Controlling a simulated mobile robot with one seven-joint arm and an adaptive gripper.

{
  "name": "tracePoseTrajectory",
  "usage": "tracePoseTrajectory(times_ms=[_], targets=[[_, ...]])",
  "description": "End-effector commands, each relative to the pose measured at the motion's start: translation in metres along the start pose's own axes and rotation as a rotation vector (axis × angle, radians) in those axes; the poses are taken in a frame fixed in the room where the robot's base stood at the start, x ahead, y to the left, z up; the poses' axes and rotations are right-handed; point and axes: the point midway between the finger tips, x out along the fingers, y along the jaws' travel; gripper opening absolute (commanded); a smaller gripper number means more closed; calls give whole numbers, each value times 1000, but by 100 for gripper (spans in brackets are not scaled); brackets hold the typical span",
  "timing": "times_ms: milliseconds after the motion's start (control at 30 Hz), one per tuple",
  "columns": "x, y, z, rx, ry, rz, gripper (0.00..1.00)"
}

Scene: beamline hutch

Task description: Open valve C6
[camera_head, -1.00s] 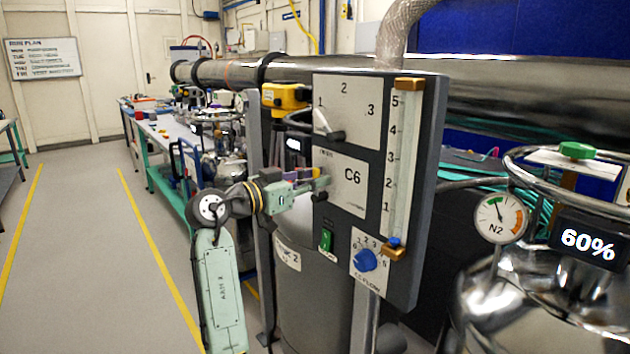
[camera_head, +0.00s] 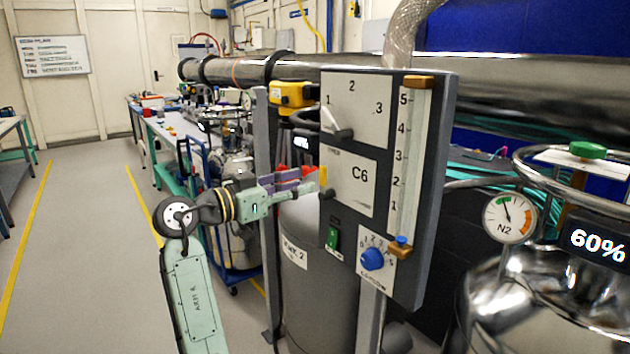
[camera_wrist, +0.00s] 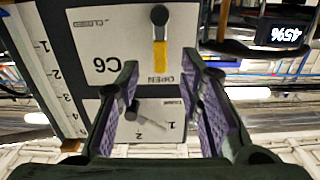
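The C6 valve plate (camera_head: 360,187) sits on the upright grey panel; it also shows upside down in the wrist view (camera_wrist: 115,65). Its yellow handle (camera_head: 323,178) stands upright above a dark round knob (camera_head: 329,193). In the wrist view the yellow handle (camera_wrist: 160,54) runs from the knob (camera_wrist: 159,15) towards the word OPEN; CLOSED is off to the side. My gripper (camera_head: 313,186) is just left of the plate at handle height. In the wrist view its purple-padded fingers (camera_wrist: 159,68) are apart and empty, with the handle seen beyond the gap.
Above C6 is a 1-2-3 selector (camera_head: 344,133) with a protruding lever. Below are a green switch (camera_head: 332,239) and a blue flow knob (camera_head: 372,258). A flow tube (camera_head: 410,160) runs along the panel's right. A grey tank (camera_head: 310,275) stands beneath; floor at left is clear.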

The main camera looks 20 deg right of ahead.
Motion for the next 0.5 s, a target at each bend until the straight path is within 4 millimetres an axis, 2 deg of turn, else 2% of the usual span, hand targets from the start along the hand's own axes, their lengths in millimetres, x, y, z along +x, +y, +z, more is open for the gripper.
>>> tracePoseTrajectory(times_ms=[100, 200, 300, 500], targets=[[-24, -1, 0, 0, 0, -2, 34], [-38, 0, 0, 0, 0, -1, 34], [-47, 0, 0, 0, -1, 1, 34], [-52, 1, 0, 0, -1, 2, 34]])
